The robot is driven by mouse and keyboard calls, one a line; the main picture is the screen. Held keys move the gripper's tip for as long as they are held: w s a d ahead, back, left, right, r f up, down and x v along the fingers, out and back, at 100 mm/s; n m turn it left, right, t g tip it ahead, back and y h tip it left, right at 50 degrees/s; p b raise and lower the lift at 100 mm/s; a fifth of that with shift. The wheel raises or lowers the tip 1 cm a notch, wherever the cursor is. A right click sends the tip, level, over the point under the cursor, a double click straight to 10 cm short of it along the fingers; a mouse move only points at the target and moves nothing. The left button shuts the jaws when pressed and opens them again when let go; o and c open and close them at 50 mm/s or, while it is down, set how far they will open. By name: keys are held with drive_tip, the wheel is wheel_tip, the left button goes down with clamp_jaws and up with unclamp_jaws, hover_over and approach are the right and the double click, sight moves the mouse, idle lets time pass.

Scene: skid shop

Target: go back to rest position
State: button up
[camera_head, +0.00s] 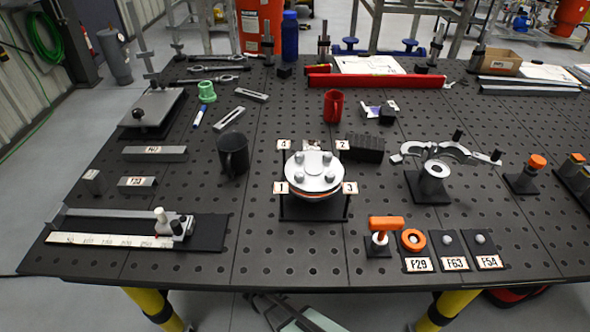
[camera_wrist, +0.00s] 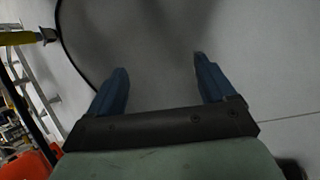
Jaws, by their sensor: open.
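Behind the fingers, the wrist view shows plain grey floor. The dark perforated table (camera_head: 290,245) fills the middle of the head view. On it stands a round silver flange (camera_head: 313,173) on a black stand, with number tags 1 to 4 around it.
A black mug (camera_head: 233,153), a red mug (camera_head: 333,106) and a black block (camera_head: 364,149) stand around the flange. An orange-handled tool (camera_head: 385,224) is at the front edge, beside tagged pads (camera_head: 451,262). In the wrist view, a ladder-like frame (camera_wrist: 32,85) and a dark cable (camera_wrist: 66,45) lie left.

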drive_tip(key=w+d+r+m+h, duration=0.1)
drive_tip(key=d+m+h, duration=0.1)
drive_tip(key=d, duration=1.2)
drive_tip(key=s+d+r+m+g, duration=0.25)
drive_tip(key=s+d, duration=0.35)
drive_tip(key=d, duration=0.3)
drive_tip(key=s+r+m+g+y, duration=0.2)
drive_tip(key=s+m+g+y, duration=0.2)
drive_tip(key=s, duration=0.6)
drive_tip(key=s+a+r+m+g+y, duration=0.1)
drive_tip(key=s+r+m+g+y, duration=0.2)
drive_tip(key=s, duration=0.8)
drive_tip(key=shift+r+m+g+y, duration=0.35)
drive_tip(key=shift+m+y, duration=0.25)
drive_tip(key=shift+m, duration=0.05)
drive_tip(key=shift+a, duration=0.1)
